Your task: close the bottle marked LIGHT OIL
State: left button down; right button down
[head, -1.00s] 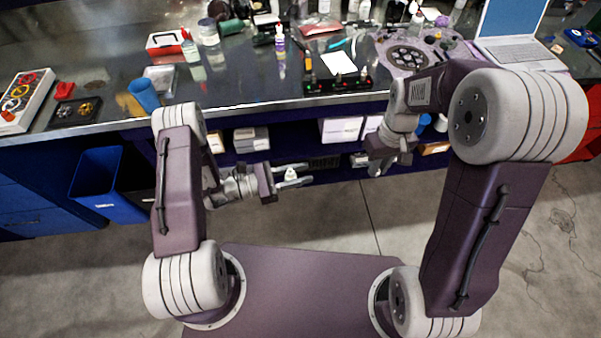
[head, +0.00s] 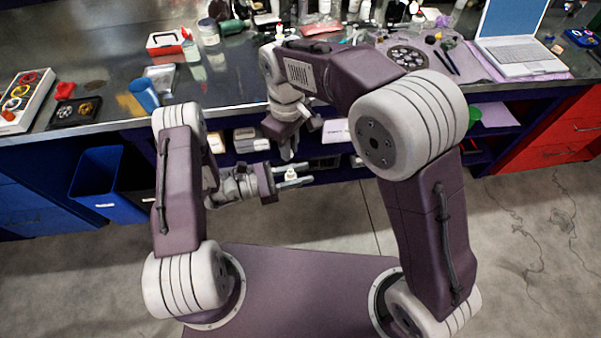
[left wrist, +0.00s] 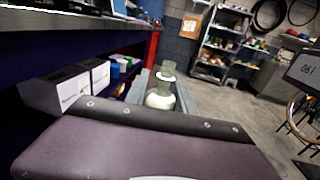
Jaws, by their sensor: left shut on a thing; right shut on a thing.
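My left gripper (head: 292,177) is in front of the bench, below the bench top. It is shut on a small whitish bottle (head: 291,174), whose white body and narrow neck also show in the left wrist view (left wrist: 160,98). No marking on it is readable. My right gripper (head: 287,152) points down just above the left gripper and the bottle, apart from them. Its fingers are close together. The thing it holds is too small or hidden to make out.
The bench top (head: 115,105) carries a red-topped bottle (head: 190,46), a blue cup (head: 144,95), a tray of rings (head: 22,98) and a laptop (head: 515,50). A blue bin (head: 97,180) stands at left. Shelf boxes (head: 251,139) lie behind the grippers. Floor space is clear at right.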

aim_at(291, 178)
jog(key=shift+f, duration=2)
jog(key=shift+f, duration=0.9)
jog(key=shift+f, duration=0.55)
